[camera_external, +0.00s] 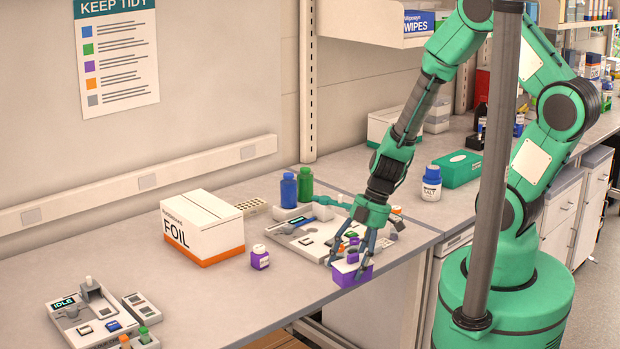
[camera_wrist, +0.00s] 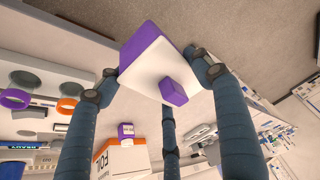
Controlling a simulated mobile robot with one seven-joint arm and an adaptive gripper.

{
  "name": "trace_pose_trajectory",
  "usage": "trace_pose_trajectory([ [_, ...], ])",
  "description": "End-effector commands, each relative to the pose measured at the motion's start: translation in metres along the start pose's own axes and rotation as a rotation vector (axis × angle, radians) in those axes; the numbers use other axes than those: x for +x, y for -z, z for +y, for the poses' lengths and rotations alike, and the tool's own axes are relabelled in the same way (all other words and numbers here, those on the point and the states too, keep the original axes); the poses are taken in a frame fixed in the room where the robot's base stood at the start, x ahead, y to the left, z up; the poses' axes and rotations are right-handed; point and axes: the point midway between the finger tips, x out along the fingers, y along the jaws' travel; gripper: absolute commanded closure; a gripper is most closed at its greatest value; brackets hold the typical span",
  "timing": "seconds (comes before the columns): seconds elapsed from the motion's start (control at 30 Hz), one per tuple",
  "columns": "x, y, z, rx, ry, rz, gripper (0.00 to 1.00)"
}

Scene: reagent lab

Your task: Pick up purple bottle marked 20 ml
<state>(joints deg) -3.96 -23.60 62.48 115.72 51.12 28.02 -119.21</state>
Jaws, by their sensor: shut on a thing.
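My gripper (camera_external: 352,258) points down near the table's front edge, shut on a purple box with a white top (camera_external: 345,279). In the wrist view that box (camera_wrist: 158,67) sits between my fingers, a small purple knob on its white face. I cannot tell whether it touches the table. A small purple bottle with a white cap and a label (camera_external: 260,258) stands upright on the table, left of my gripper and apart from it. It also shows in the wrist view (camera_wrist: 126,130). Its marking is too small to read.
A white instrument tray (camera_external: 300,240) lies behind my gripper. A blue bottle (camera_external: 289,190) and a green bottle (camera_external: 305,185) stand behind it. A foil box (camera_external: 203,227) stands left, and a device (camera_external: 75,310) lies front left. The table between them is clear.

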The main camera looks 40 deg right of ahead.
Motion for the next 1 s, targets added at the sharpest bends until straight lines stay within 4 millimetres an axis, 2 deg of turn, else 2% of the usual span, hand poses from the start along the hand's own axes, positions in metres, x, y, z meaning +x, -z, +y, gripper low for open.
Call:
trace_pose_trajectory([
  [0.27,0.002,0.006,0.008,0.018,-0.008,0.001,0.84],
  [0.47,0.008,0.026,0.035,0.081,-0.036,0.0,0.84],
  [0.8,0.032,0.088,0.096,0.25,-0.106,0.001,0.84],
  [1.0,0.047,0.125,0.122,0.336,-0.142,0.001,0.84],
])
